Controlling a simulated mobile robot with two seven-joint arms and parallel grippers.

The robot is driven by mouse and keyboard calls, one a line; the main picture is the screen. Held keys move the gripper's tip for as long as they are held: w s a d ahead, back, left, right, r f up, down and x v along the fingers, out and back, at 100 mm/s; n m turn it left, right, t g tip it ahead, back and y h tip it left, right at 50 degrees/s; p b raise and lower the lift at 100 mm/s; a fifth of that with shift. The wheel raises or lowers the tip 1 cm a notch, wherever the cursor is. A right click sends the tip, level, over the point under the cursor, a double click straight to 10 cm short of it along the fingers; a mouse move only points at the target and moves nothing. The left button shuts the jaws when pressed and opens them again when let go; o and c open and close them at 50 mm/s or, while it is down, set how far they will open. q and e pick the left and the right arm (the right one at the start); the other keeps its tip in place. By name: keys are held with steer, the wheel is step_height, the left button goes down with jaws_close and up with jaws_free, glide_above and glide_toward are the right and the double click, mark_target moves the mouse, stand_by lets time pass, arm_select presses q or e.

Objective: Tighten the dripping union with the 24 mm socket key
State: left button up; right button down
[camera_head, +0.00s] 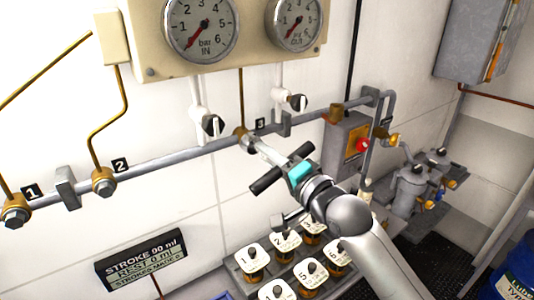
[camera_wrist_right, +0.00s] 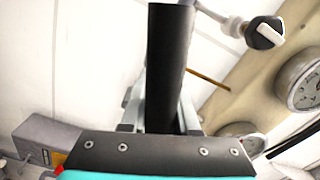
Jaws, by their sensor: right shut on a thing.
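A grey pipe runs along the wall with brass unions: union 1 (camera_head: 15,215), union 2 (camera_head: 103,182) and, near label 3, union 3 (camera_head: 240,131). No drip is clear on any of them. My right gripper (camera_head: 292,167) is shut on the black cross handle (camera_head: 266,181) of a socket key, which fills the middle of the right wrist view (camera_wrist_right: 168,70). The key's pale shaft (camera_head: 270,153) points up-left to union 3. Its socket end is at or on that union; I cannot tell how far it is seated. My left gripper is not in view.
Two gauges (camera_head: 200,27) hang on a cream panel above the pipe, with white valves (camera_head: 212,125) below. A rack of numbered white-topped pots (camera_head: 253,256) stands under my right arm.

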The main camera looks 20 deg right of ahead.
steer(key=shift+r+p+v, duration=0.2)
steer(key=shift+p+v, duration=0.75)
steer(key=shift+v, duration=1.7)
